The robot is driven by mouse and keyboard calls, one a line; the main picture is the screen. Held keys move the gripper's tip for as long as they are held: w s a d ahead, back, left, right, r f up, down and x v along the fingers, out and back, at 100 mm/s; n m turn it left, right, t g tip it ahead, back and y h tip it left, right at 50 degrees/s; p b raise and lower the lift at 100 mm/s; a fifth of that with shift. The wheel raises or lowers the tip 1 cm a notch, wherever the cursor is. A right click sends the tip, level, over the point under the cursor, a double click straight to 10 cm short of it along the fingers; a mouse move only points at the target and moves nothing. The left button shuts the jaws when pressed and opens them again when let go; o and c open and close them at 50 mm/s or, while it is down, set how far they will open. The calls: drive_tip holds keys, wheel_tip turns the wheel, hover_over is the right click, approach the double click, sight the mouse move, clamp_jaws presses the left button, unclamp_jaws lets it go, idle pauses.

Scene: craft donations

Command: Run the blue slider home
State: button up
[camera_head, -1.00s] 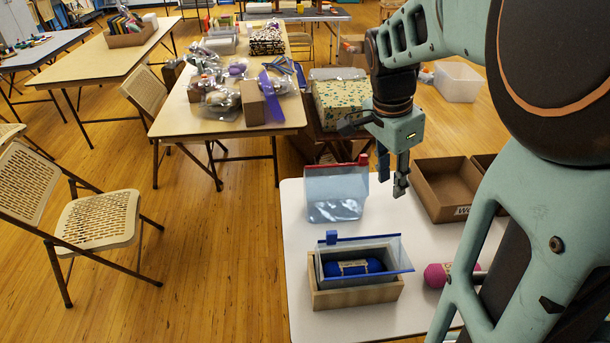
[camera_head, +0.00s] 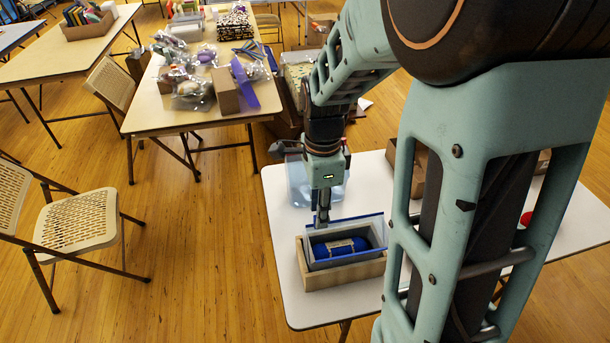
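A clear pouch with a blue zip track (camera_head: 358,217) stands in an open wooden box (camera_head: 345,276) on the white table. A blue yarn roll with a paper band (camera_head: 340,247) lies inside the pouch. My gripper (camera_head: 322,222) points down at the left end of the track, its fingertips at or very near it. I cannot tell whether they touch. The blue slider is not distinguishable now; the fingers cover the left end of the track. The fingers overlap in this view, so any gap between them is hidden.
A cardboard box (camera_head: 419,165) is partly hidden by my arm. A long table with bagged goods (camera_head: 150,118) and a folding chair (camera_head: 80,220) are at left.

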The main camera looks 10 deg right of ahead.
drive_tip(key=shift+f, duration=0.75)
clamp_jaws()
drive_tip(key=d, duration=1.4)
drive_tip(key=shift+d, duration=0.2)
unclamp_jaws()
